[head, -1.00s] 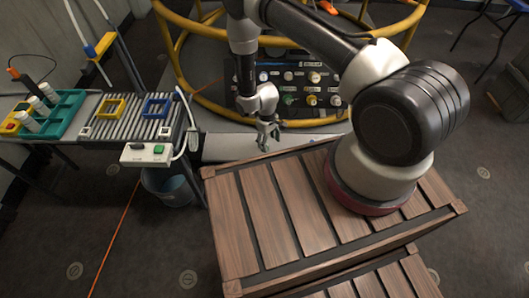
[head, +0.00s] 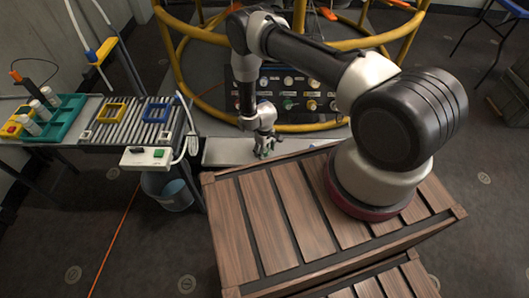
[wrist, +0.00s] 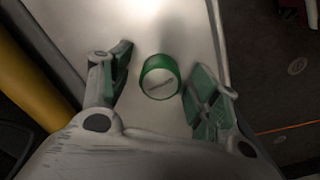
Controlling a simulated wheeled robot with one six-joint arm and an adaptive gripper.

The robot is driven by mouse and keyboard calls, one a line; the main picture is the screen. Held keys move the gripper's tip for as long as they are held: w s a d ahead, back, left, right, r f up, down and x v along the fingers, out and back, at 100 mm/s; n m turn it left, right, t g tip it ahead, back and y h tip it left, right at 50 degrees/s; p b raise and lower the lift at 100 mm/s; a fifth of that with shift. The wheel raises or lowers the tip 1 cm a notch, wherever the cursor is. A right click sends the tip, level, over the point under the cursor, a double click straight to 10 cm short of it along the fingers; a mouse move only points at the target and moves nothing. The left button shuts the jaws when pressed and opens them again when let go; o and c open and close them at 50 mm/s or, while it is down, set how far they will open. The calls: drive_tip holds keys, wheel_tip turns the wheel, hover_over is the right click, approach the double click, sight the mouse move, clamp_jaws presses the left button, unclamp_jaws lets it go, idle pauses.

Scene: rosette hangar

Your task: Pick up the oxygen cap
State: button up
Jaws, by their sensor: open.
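The oxygen cap (wrist: 159,77) looks like a short green cylinder with a pale end face and a dark slot in it. In the wrist view it stands on a light grey surface between the two fingers. My gripper (wrist: 161,66) is open, with one finger on each side of the cap and gaps on both sides. In the head view my gripper (head: 265,152) hangs low over the pale bench. I cannot clearly tell the cap from the green finger pads there.
The pale bench (head: 228,151) lies just behind the wooden crate (head: 285,210). A dark panel with several coloured knobs (head: 312,103) and a yellow tubular frame (head: 195,90) stand behind it. A roller table (head: 100,130) and a blue bucket (head: 168,190) are at left.

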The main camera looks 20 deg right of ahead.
drive_tip(key=c, duration=0.8)
drive_tip(key=shift+c, duration=0.2)
drive_tip(key=shift+r, duration=0.1)
wheel_tip(320, 180, up, 10)
drive_tip(key=shift+f, duration=0.1)
drive_tip(key=shift+s, duration=0.1)
drive_tip(key=shift+d+t, duration=0.15)
drive_tip(key=shift+t, duration=0.25)
